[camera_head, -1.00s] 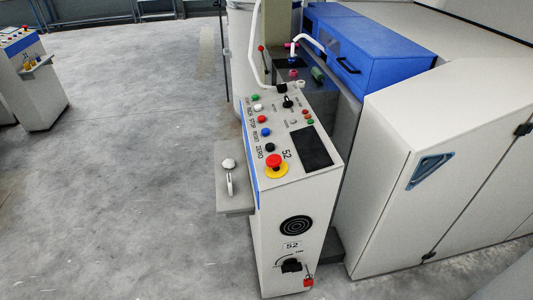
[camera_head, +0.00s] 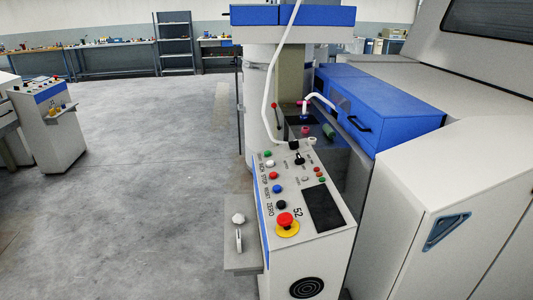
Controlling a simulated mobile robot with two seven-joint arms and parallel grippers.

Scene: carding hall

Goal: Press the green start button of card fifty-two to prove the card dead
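The control pedestal of card fifty-two (camera_head: 312,262) stands at the centre, its sloped top marked 52. The green start button (camera_head: 267,154) is at the far left end of a column of buttons. Below it come a white button (camera_head: 270,164), a red one (camera_head: 273,175), a blue one (camera_head: 277,188) and a black one (camera_head: 281,205). A red mushroom stop (camera_head: 285,220) on a yellow base sits at the near end. A dark screen (camera_head: 322,208) lies to its right. Neither of my grippers shows.
A small grey side shelf (camera_head: 242,262) with a white-knobbed handle juts from the pedestal's left. A white cabinet (camera_head: 430,230) and blue cover (camera_head: 380,105) stand right. Another pedestal (camera_head: 50,130) is at far left. The grey floor (camera_head: 150,200) between is open.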

